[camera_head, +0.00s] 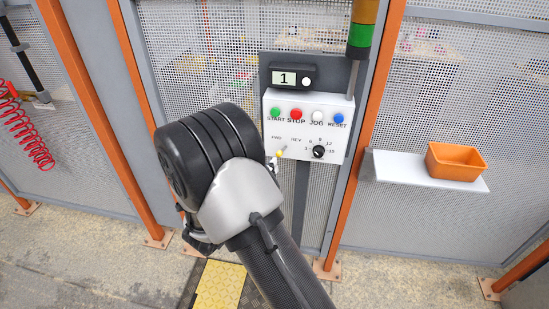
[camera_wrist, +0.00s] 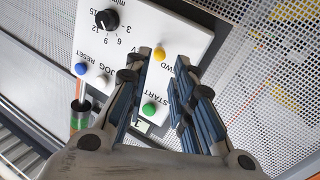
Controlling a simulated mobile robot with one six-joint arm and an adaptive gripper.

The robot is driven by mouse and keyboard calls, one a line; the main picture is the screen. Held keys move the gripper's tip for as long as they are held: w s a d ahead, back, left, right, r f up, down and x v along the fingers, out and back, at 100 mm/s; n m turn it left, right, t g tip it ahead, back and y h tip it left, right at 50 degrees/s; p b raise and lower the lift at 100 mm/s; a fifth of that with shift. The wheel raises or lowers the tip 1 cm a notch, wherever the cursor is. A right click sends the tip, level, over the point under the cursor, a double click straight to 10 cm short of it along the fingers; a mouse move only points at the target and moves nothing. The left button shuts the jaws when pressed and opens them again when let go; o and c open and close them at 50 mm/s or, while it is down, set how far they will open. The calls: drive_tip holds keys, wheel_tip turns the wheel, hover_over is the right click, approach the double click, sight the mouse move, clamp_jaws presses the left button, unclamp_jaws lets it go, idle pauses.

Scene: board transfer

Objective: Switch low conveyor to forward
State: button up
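A white control box (camera_head: 305,168) hangs on a grey backing plate and carries a toggle with a yellow tip (camera_head: 279,153) below the FWD and REV labels. In the wrist view the box (camera_wrist: 172,22) appears upside down, and the yellow tip (camera_wrist: 160,54) lies between my fingertips. My gripper (camera_wrist: 162,57) is open, with a gap around the tip; I see no clear contact. In the head view my gripper (camera_head: 271,164) is mostly hidden behind my wrist. Which way the lever leans is not clear. Part of the REV label and the red button are hidden in the wrist view.
The box also has a green START button (camera_head: 275,112), a red STOP button (camera_head: 296,113), white and blue buttons and a black speed knob (camera_head: 319,152). A display (camera_head: 285,78) reads 1. An orange bin (camera_head: 455,162) sits on a shelf (camera_head: 392,166) to the right.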

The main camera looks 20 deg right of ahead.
drive_tip(key=v, duration=0.4)
drive_tip(key=shift+a, duration=0.15)
drive_tip(key=w+a+r+n+t+y, duration=0.2)
drive_tip(key=w+a+r+n+y, duration=0.15)
drive_tip(key=a+r+y, duration=0.8)
drive_tip(key=s+r+n+g+y, duration=0.1)
drive_tip(key=s+n+g+y, duration=0.3)
drive_tip(key=s, duration=0.8)
drive_tip(key=s+d+f+n+g, duration=0.1)
drive_tip(key=s+d+g, duration=0.1)
drive_tip(key=s, duration=0.8)
drive_tip(key=s+d+f+g, duration=0.1)
drive_tip(key=s+d, duration=0.4)
drive_tip(key=s, duration=0.5)
drive_tip(key=shift+s+f+n+g+h, duration=0.2)
drive_tip(key=shift+s+n+g+h, duration=0.15)
drive_tip(key=shift+g+h, duration=0.1)
